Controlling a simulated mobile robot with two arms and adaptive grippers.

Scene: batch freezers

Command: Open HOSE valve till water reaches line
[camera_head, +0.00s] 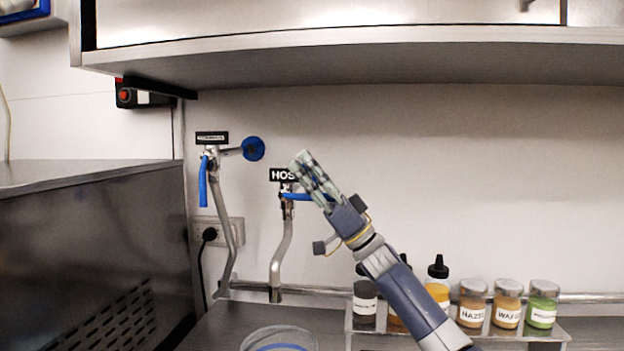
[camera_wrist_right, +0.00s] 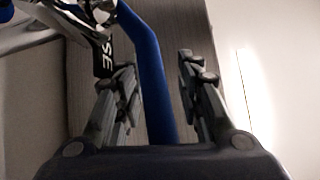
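The HOSE valve is on the wall under a black HOSE label (camera_head: 283,175), with a blue lever (camera_head: 296,196) pointing right and a grey spout (camera_head: 281,255) bending down. My right gripper (camera_head: 303,166) is at the lever's right end and hides its tip. In the right wrist view, the blue lever (camera_wrist_right: 150,75) runs between the spread fingers of my right gripper (camera_wrist_right: 158,72), with gaps visible on both sides. A clear round container (camera_head: 278,331) with a blue line stands below, cut off by the bottom edge; its water level cannot be told. My left gripper is out of view.
A second valve with a hanging blue lever (camera_head: 203,182) and a blue round knob (camera_head: 253,149) is to the left. Jars and bottles stand on a metal rack (camera_head: 545,338) at right. A steel shelf (camera_head: 340,48) overhangs. A steel machine (camera_head: 90,235) fills the left.

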